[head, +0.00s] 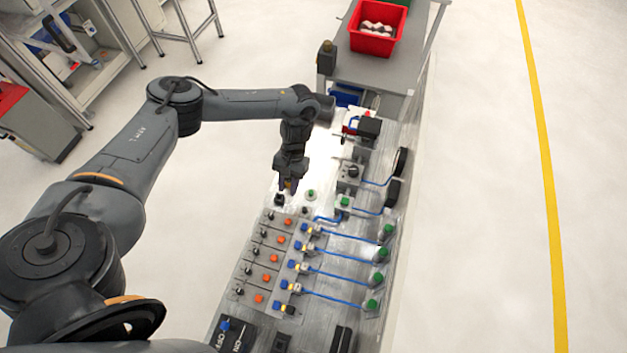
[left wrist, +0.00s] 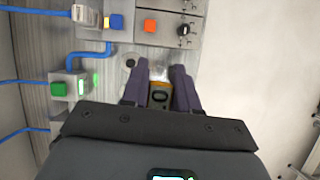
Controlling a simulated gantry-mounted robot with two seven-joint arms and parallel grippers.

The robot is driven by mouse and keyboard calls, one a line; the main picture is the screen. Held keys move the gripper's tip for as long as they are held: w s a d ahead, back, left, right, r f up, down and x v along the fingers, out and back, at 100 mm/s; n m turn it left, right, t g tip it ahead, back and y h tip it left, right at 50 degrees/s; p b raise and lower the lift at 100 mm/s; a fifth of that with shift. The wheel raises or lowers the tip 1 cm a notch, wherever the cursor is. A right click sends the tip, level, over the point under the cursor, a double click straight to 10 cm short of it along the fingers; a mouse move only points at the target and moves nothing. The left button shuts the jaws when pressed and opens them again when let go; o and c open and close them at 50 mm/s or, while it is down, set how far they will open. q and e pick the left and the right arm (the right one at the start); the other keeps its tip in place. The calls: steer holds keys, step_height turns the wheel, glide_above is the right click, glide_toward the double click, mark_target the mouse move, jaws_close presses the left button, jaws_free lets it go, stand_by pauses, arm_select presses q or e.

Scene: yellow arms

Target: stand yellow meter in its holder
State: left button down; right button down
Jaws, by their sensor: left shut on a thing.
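My left gripper (head: 288,188) reaches down over the far end of the panel board in the head view. In the left wrist view its two dark purple fingers (left wrist: 162,82) are shut on the yellow meter (left wrist: 159,95), a small yellow-orange and black body. Only part of the meter shows between the fingers; its lower end is hidden. I cannot clearly make out the holder. A small dark round part (left wrist: 130,62) sits on the board just left of the fingers. My right gripper is not in view.
The board carries rows of switches with orange buttons (left wrist: 150,26), blue hoses and green-capped blocks (left wrist: 60,89). A grey bench with a red bin (head: 376,43) stands beyond the board.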

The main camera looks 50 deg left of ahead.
arm_select(q)
steer(key=shift+n, duration=0.3)
steer(key=s+a+f+b, duration=0.1)
steer(key=f+b, duration=0.1)
steer(key=s+a+f+b, duration=0.1)
steer(key=a+f+b, duration=0.1)
steer(key=f, duration=0.1)
steer(key=a+f+b, duration=0.1)
steer(key=f+b, duration=0.2)
steer(key=shift+s+a, duration=0.2)
steer(key=shift+s, duration=0.2)
steer(key=shift+f+p, duration=0.1)
steer(key=shift+p, duration=0.2)
steer(key=shift+f, duration=0.25)
steer(key=shift+s+d+p, duration=0.45)
steer(key=shift+s+p, duration=0.2)
steer(key=shift+p, duration=0.55)
steer(key=shift+f+b, duration=0.4)
steer(key=shift+f, duration=0.75)
stand_by(0.6)
steer(key=c, duration=0.8)
jaws_free()
